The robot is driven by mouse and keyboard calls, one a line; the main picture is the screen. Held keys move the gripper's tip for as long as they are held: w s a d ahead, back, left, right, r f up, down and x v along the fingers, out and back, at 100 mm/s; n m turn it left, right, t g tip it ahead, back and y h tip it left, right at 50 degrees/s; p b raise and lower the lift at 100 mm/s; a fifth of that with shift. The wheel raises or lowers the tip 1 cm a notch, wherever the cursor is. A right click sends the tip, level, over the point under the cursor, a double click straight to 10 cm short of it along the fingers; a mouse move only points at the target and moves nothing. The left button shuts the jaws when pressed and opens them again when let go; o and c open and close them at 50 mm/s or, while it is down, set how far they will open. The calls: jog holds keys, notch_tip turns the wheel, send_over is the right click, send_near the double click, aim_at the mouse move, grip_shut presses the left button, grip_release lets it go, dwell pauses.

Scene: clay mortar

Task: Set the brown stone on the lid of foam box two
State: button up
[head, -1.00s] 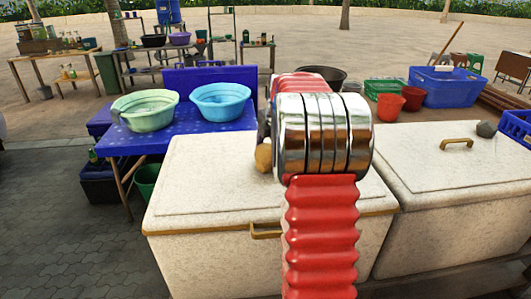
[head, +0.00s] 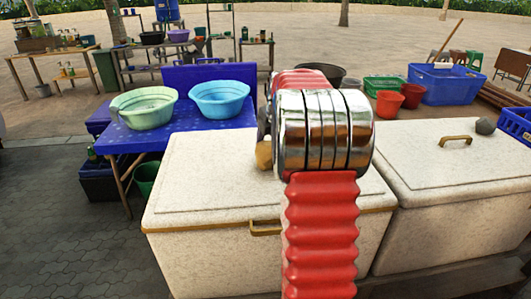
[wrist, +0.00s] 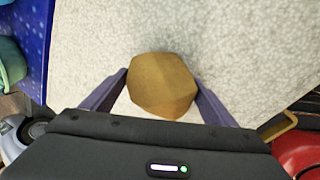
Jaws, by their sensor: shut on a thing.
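The brown stone (wrist: 161,84) sits between the two fingers of my gripper (wrist: 160,92) in the wrist view, and the gripper is shut on it. In the head view a small part of the stone (head: 264,155) shows left of my arm's metal joint, which hides most of the gripper. The stone is over the white speckled lid (head: 215,185) of the nearer foam box. I cannot tell whether the stone touches the lid. A second foam box (head: 440,160) stands to the right, with a brass handle on its lid. No box number is readable.
A grey stone (head: 485,126) lies on the right box's lid. A blue table (head: 150,137) with a green basin (head: 145,107) and a blue basin (head: 220,98) stands to the left. Red buckets and a blue tub (head: 450,84) stand behind the right box.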

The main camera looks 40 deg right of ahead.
jog(key=shift+f, duration=0.4)
dwell(0.6)
jog(key=o, duration=2)
jog(key=shift+f, duration=0.2)
jog(key=shift+r, duration=0.15)
jog(key=shift+r, duration=4.65)
jog(key=shift+s+r, duration=0.1)
jog(key=shift+r, duration=0.2)
